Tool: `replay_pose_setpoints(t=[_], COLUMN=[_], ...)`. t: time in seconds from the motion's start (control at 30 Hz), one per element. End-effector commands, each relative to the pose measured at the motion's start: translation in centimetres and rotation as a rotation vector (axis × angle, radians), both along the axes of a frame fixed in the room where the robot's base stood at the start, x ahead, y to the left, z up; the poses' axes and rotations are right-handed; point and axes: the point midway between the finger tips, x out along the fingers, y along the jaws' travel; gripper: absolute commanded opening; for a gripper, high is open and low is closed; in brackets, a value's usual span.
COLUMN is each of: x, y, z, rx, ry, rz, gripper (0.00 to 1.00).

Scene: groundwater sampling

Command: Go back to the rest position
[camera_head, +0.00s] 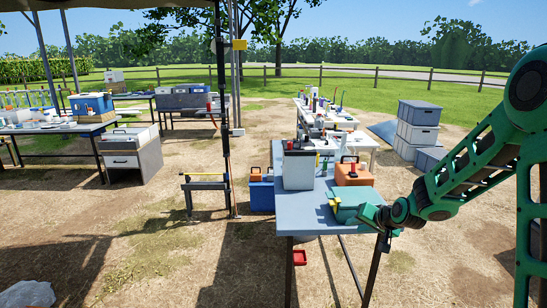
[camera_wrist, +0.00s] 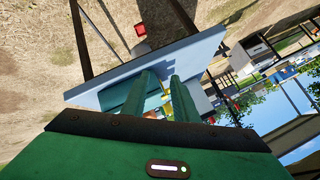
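My green arm reaches in from the right in the head view. My gripper (camera_head: 368,214) is at the near right corner of the grey-blue table (camera_head: 300,222). A teal case (camera_head: 345,198) lies on the table just beyond and left of it; I cannot tell from the head view whether they touch. In the wrist view my gripper (camera_wrist: 163,78) shows two green fingers with a gap between them and nothing seen held. The teal case (camera_wrist: 115,97) is behind the left finger there, and the table edge (camera_wrist: 200,48) runs beyond the tips.
A grey box (camera_head: 298,170) and an orange case (camera_head: 353,174) stand on the table. A blue case (camera_head: 261,194) stands beside it, and a red tray (camera_head: 299,257) lies on the ground below. Stacked grey bins (camera_head: 418,125) stand behind right. Open dirt lies at left.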

Motion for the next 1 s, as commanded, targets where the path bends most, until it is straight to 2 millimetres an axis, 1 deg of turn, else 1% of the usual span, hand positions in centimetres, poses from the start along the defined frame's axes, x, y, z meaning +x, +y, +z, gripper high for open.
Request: replay_pose_setpoints(t=[0.03,0.17,0.2,0.27,0.3,0.37,0.4,0.47,0.5,0.57,0.6,0.63,0.67,0.7,0.77,0.8,0.9,1.0], x=[-1.6,-6.3,-7.9,-10.4,-12.1,-14.8,-16.6,-19.4,-21.4,-24.4,-26.4,-27.9,-29.4,-31.5,-34.5,-36.5,-40.8,-44.0], y=[-1.2,-4.5,-5.5,-6.9,-7.8,-9.1,-9.9,-10.9,-11.5,-12.4,-12.8,-13.1,-13.3,-13.5,-13.7,-13.7,-13.4,-13.0], z=[0.9,2.4,2.8,3.6,4.1,4.8,5.4,6.1,6.6,7.2,7.7,8.0,8.3,8.6,9.1,9.3,9.8,10.0], rx=[-0.049,-0.153,-0.182,-0.219,-0.239,-0.268,-0.283,-0.3,-0.308,-0.314,-0.315,-0.313,-0.311,-0.304,-0.291,-0.279,-0.243,-0.208], ry=[0.031,0.136,0.17,0.22,0.253,0.305,0.338,0.39,0.423,0.475,0.508,0.534,0.557,0.59,0.637,0.668,0.733,0.782], rz=[0.004,0.003,-0.002,-0.008,-0.015,-0.026,-0.034,-0.046,-0.057,-0.071,-0.08,-0.087,-0.094,-0.102,-0.113,-0.119,-0.13,-0.134], gripper=[0.27,0.27,0.27,0.27,0.27,0.27,0.27,0.27,0.27,0.27,0.27,0.27,0.27,0.27,0.27,0.27,0.27,0.27])
